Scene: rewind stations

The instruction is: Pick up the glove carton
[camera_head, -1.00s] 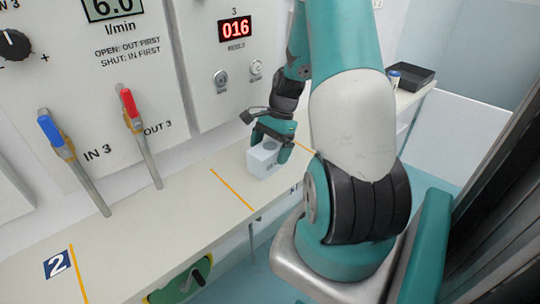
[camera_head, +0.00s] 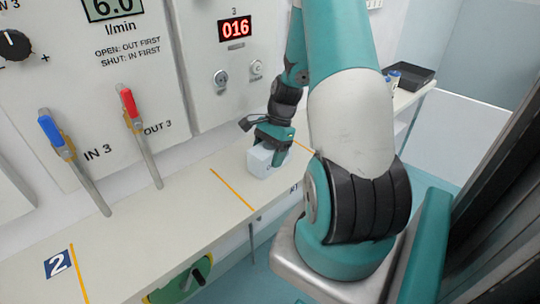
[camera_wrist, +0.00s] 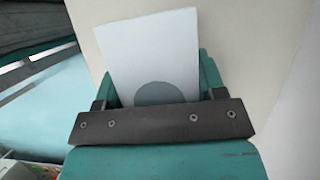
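The glove carton (camera_head: 262,162) is a small pale box on the bench shelf, below the panel with the red 016 display. In the wrist view the carton (camera_wrist: 155,55) has a plain white face with a grey disc near my gripper. My gripper (camera_head: 274,138) is over the carton, reaching down at it. In the wrist view my gripper (camera_wrist: 160,88) has one teal finger on each side of the carton, close to its sides. I cannot tell whether the fingers press on it. The carton's underside is hidden.
The pale shelf (camera_head: 165,232) has yellow divider lines and a 2 label. Blue (camera_head: 50,130) and red (camera_head: 129,103) handled levers stand at the panel on the left. A dark tray (camera_head: 412,75) sits on the far counter, with a small blue-topped container (camera_head: 393,78) beside it.

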